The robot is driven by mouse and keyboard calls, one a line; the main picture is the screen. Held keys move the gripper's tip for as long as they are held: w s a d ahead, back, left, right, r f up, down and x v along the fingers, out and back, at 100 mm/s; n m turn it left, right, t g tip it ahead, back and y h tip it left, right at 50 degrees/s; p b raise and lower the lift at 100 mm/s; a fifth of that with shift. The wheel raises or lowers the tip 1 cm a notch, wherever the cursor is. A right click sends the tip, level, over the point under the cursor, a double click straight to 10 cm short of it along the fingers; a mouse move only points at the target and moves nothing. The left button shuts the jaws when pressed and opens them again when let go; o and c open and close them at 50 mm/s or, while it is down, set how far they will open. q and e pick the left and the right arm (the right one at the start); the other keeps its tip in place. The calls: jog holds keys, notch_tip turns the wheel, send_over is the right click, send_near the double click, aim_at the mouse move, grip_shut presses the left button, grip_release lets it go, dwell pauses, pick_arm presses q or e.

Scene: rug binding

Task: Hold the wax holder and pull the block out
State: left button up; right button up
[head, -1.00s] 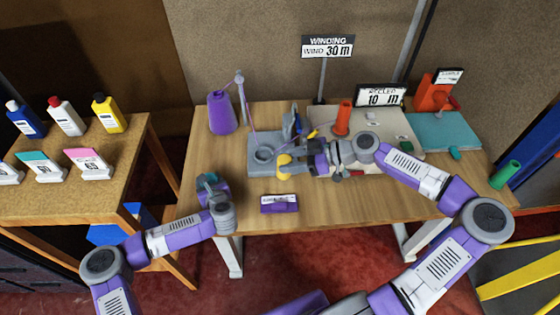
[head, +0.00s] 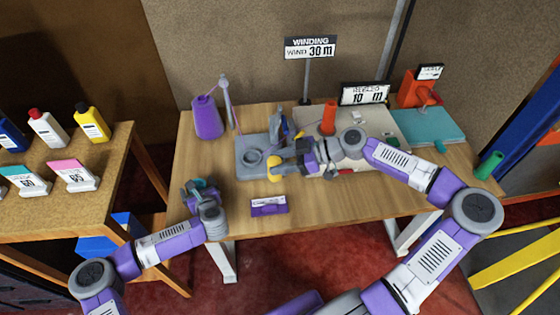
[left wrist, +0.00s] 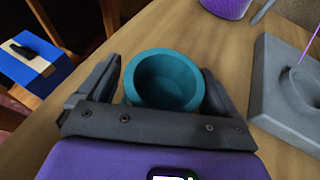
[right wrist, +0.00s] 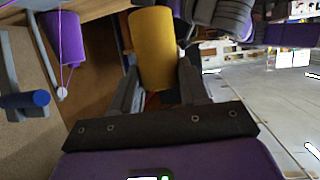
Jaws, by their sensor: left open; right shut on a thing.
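The wax holder, a teal round cup (left wrist: 164,80), stands between the spread fingers of my open left gripper (left wrist: 160,90). Its mouth faces the wrist camera and its inside looks empty. In the head view my left gripper (head: 202,186) is at the front left of the table and partly hides the cup. The yellow block (right wrist: 153,48), a smooth cylinder, is between the fingers of my right gripper (right wrist: 155,85), which is shut on it.
The grey fixture (head: 243,167) with a round ring stands at mid-table, below the purple spool (head: 207,119). A purple label stand (head: 268,206) lies near the front edge. An orange post (head: 328,117) stands behind my right arm. Bare wood separates the cup from the fixture.

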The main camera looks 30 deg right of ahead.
pick_arm(q)
jog(key=v, duration=1.2)
